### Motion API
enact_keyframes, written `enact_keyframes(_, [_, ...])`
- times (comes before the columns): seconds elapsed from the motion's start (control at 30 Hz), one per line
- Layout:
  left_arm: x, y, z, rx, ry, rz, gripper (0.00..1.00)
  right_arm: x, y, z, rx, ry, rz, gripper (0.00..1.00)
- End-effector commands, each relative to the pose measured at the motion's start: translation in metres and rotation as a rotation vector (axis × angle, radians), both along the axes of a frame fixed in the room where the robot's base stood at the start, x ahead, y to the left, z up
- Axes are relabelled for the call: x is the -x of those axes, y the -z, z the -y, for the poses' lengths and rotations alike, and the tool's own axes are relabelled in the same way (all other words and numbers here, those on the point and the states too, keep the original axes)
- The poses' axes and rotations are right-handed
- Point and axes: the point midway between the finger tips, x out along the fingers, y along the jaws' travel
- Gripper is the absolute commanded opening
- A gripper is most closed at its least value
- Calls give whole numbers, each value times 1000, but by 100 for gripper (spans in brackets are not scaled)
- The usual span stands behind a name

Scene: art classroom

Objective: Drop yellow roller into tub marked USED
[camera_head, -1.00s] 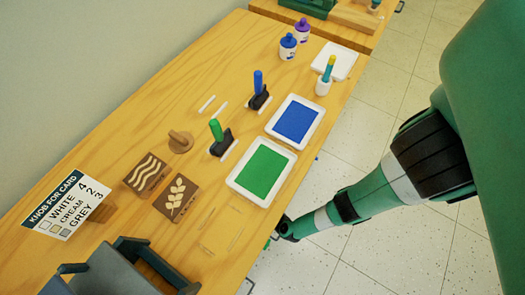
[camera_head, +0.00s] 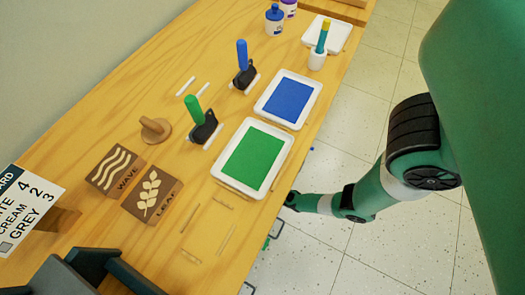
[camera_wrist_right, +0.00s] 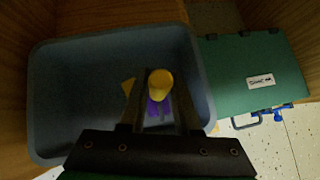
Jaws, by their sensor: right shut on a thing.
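In the right wrist view my right gripper (camera_wrist_right: 161,102) is shut on the yellow roller, whose round yellow end (camera_wrist_right: 158,85) faces the camera between the fingers. The gripper is over the opening of a grey-blue tub (camera_wrist_right: 38,105); how deep it reaches is unclear. Something purple (camera_wrist_right: 155,108) shows below the yellow end, and a yellow patch lies left of the fingers. No USED mark is readable on the tub in this view. In the head view my right arm goes down past the table's right edge, its gripper hidden.
A green case (camera_wrist_right: 250,75) with a small label stands right of the tub, and wooden panels flank it. On the table are green (camera_head: 255,158) and blue (camera_head: 288,99) trays, two upright rollers (camera_head: 205,125), stamp blocks and a card sign (camera_head: 28,208).

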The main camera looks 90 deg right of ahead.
Motion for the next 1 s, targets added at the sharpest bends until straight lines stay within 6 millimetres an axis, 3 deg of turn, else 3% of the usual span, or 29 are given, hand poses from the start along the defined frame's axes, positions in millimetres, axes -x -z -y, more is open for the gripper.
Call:
enact_keyframes(0.03, [0,12,0,0,0,0,61,-1,11,0,1,0,1,0])
enact_keyframes(0.27, [0,7,0,0,0,1,61,-1,7,0,0,1,1,0])
enact_keyframes(0.77, [0,14,0,0,0,0,61,-1,19,0,1,1,2,0])
enact_keyframes(0.8, [0,14,0,0,0,0,61,0,19,0,0,1,1,35])
enact_keyframes(0.93, [0,14,0,0,0,0,61,0,19,0,1,1,1,58])
enact_keyframes(1.0, [0,14,0,0,0,0,61,0,19,0,0,1,0,61])
